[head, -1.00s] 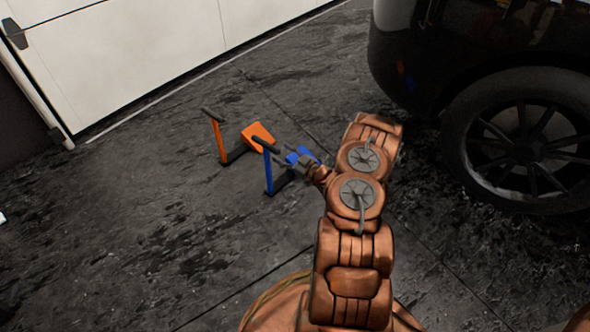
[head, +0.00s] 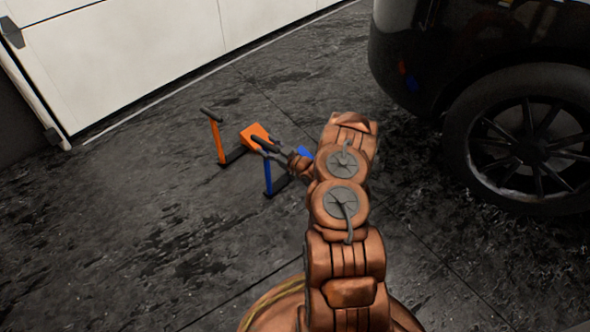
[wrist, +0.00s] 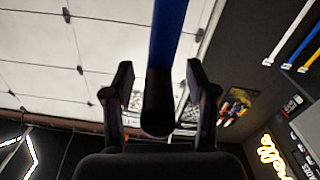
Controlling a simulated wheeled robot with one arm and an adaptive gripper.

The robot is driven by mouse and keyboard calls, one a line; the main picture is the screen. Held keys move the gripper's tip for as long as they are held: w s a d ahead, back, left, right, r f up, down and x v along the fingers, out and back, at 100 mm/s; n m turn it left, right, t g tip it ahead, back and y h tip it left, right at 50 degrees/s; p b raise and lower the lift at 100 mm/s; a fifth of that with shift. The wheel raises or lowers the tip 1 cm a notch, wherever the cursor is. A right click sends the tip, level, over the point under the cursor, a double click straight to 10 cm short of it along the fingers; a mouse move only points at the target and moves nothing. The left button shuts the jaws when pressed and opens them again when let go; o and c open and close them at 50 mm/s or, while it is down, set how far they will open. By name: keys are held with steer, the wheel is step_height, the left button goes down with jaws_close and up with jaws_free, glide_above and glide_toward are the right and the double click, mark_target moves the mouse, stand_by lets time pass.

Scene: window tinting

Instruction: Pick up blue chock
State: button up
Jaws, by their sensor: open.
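The blue chock stands on the dark floor in the head view, with an upright blue post (head: 267,179), a black bar at its base and a blue wedge (head: 305,153) partly hidden by my arm. My gripper (head: 262,144) is at the top of the post and covers most of its handle. In the wrist view my gripper (wrist: 159,90) is open. The blue post (wrist: 168,40) and the black handle end (wrist: 158,115) appear between its two fingers, with a gap on each side. I cannot tell exactly how deep the handle sits.
An orange chock (head: 255,133) with an orange post stands just behind and left of the blue one. A black car with a large wheel (head: 527,138) is at the right. A white garage door (head: 130,50) is at the back left. The floor at the left is clear.

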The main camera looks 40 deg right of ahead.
steer(key=shift+c, duration=0.3)
jaws_close()
stand_by(0.4)
